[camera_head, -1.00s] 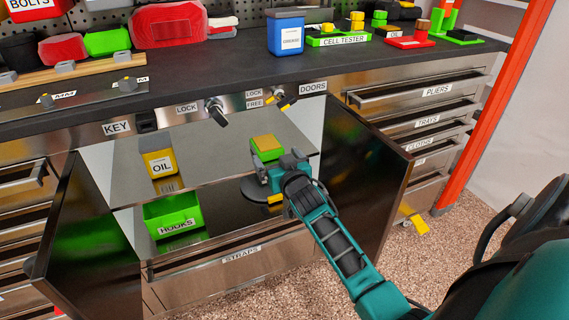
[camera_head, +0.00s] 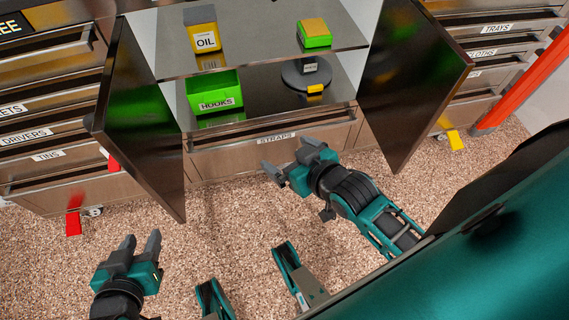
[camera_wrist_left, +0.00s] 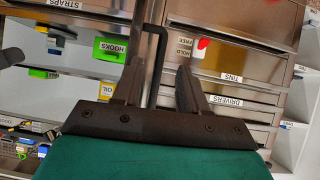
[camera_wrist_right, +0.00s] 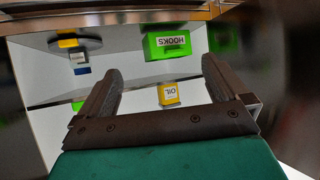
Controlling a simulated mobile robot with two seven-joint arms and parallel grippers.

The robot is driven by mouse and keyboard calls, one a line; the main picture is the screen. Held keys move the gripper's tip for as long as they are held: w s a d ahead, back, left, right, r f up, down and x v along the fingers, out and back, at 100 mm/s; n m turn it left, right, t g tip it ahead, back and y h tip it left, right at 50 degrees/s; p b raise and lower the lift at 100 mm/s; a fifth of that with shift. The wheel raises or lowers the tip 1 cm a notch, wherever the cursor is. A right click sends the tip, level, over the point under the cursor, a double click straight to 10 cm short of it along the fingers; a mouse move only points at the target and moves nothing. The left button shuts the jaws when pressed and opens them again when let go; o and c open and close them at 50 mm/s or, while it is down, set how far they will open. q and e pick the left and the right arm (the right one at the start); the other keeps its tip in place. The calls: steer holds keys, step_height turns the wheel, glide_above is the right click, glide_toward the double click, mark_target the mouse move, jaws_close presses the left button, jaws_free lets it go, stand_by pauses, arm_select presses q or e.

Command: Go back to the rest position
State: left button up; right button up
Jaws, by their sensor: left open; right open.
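My left gripper (camera_head: 139,248) is open and empty in the head view, low at the left over the speckled floor. Its fingers also show open in the left wrist view (camera_wrist_left: 160,85). My right gripper (camera_head: 288,157) is open and empty, in front of and below the open cabinet, near the straps drawer. Its open fingers show with nothing between them in the right wrist view (camera_wrist_right: 160,85). The open cabinet holds a yellow oil can (camera_head: 203,38) and a green and yellow block (camera_head: 314,36) on its shelf (camera_head: 260,45).
A green hooks bin (camera_head: 213,92) and a dark round stand (camera_head: 300,78) are below the shelf. The left door (camera_head: 140,120) and right door (camera_head: 412,80) stand open, flanking my right gripper. The straps drawer (camera_head: 270,142) is shut. Floor (camera_head: 225,225) is clear between the grippers.

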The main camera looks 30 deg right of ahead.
steer(key=shift+n+g+y, duration=0.4)
steer(key=shift+g+y, duration=0.1)
steer(key=shift+y, duration=0.1)
steer(key=s+a, duration=0.1)
steer(key=s, duration=0.1)
steer(key=s+a, duration=0.1)
steer(key=a, duration=0.1)
steer(key=shift+s+a+f, duration=0.3)
steer(key=shift+s+f, duration=0.1)
arm_select(q)
steer(key=s+a+r+y+p, duration=0.1)
steer(key=a+r+p, duration=0.2)
steer(key=r+p, duration=0.8)
steer(key=shift+s+r+p, duration=0.15)
steer(key=shift+r+p, duration=0.05)
steer(key=shift+p, duration=2.2)
arm_select(e)
steer(key=s+d+r, duration=0.1)
steer(key=d+r, duration=0.2)
steer(key=r, duration=0.8)
steer(key=shift+s+r+h, duration=0.2)
steer(key=shift+h, duration=0.2)
